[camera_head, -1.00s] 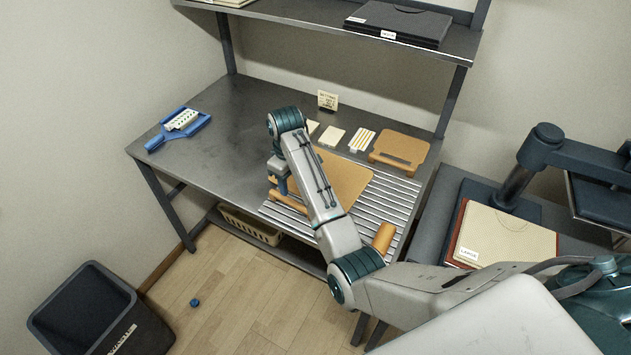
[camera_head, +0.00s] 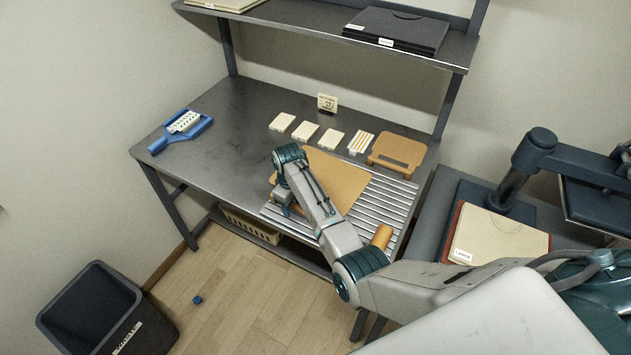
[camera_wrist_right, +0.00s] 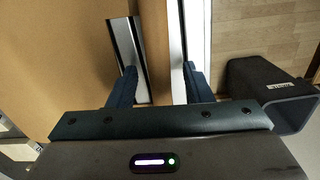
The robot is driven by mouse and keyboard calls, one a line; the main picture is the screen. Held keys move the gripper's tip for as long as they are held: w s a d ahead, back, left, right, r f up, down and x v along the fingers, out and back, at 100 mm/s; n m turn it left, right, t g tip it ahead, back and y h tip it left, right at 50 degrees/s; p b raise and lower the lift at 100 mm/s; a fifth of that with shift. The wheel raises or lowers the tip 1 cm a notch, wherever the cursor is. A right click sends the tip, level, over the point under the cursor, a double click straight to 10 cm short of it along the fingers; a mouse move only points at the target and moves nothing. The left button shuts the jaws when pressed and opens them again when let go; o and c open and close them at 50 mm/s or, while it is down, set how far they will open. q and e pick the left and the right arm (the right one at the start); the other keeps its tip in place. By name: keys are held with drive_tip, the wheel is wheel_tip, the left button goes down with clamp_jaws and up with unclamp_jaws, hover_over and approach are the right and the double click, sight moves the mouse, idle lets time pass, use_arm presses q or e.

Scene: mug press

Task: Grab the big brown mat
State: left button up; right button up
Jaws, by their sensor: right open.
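The big brown mat (camera_head: 341,180) lies flat on the ribbed metal part of the table, partly hidden by my right arm. In the right wrist view the mat (camera_wrist_right: 55,50) fills the left side, with a long slot near its edge showing metal beneath. My right gripper (camera_head: 290,209) is low at the mat's near left edge. In the right wrist view the open gripper (camera_wrist_right: 162,78) has one finger at the slot and the other beyond the outer edge, with the brown strip between them. Whether the fingers touch the mat cannot be told. My left gripper is not in view.
A smaller brown board (camera_head: 398,151) and several pale cards (camera_head: 305,131) lie behind the mat. A blue tray (camera_head: 183,129) is at the left. A dark bin (camera_head: 105,312) stands on the floor.

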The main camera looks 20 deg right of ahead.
drive_tip(key=c, duration=0.9)
clamp_jaws()
drive_tip(key=shift+r, duration=0.1)
